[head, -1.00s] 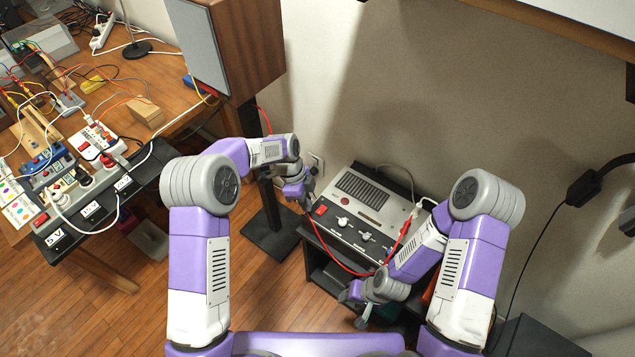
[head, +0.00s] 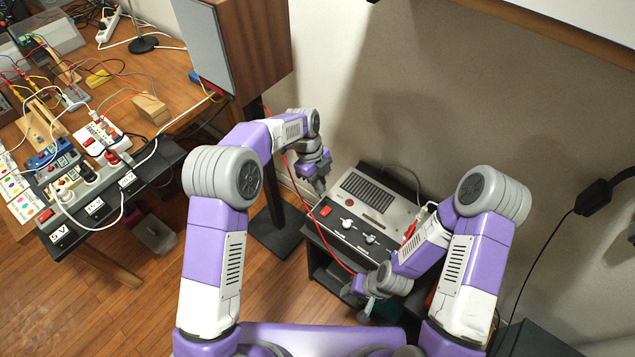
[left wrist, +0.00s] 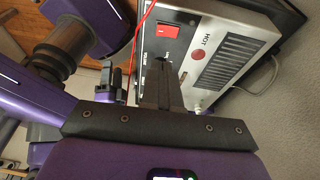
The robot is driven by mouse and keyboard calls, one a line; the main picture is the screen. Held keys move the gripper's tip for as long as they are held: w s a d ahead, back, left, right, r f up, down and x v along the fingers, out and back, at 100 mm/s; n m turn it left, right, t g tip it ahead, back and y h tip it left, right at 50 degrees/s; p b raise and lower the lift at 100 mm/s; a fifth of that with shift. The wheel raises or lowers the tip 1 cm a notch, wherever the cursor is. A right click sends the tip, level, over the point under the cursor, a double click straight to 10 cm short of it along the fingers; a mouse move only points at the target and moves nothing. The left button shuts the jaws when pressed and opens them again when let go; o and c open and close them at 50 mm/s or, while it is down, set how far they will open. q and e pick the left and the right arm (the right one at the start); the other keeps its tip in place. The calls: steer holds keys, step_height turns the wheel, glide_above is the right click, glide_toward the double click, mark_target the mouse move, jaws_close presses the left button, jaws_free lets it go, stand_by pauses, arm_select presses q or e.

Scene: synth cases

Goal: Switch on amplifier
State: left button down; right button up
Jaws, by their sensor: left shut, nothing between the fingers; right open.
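The amplifier (head: 372,198) is a grey and black box with a vented top, two light knobs and a red switch (head: 325,211) at the left end of its front panel. In the left wrist view the red switch (left wrist: 167,31) shows on the dark panel, beyond my fingers. My left gripper (head: 321,190) is shut and empty, just above the amplifier's left end, near the switch; I cannot tell if it touches. My right gripper (head: 362,300) is open and low in front of the amplifier's right part. The switch's on or off position is too small to tell.
The amplifier stands on a dark rack (head: 322,262). A red cable (head: 302,198) runs past its left and front. A wooden speaker (head: 240,45) stands behind on the left. The workbench (head: 165,62) at left holds power strips and many wires.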

arm_select(q)
steer(key=b, duration=0.2)
glide_toward(324, 214)
steer(key=x, duration=0.5)
steer(key=shift+s+d, duration=0.15)
steer(key=shift+d, duration=0.05)
steer(key=shift+a+f, duration=0.1)
steer(key=shift+f, duration=0.6)
arm_select(e)
steer(key=shift+f, duration=1.45)
arm_select(q)
steer(key=shift+b, duration=0.3)
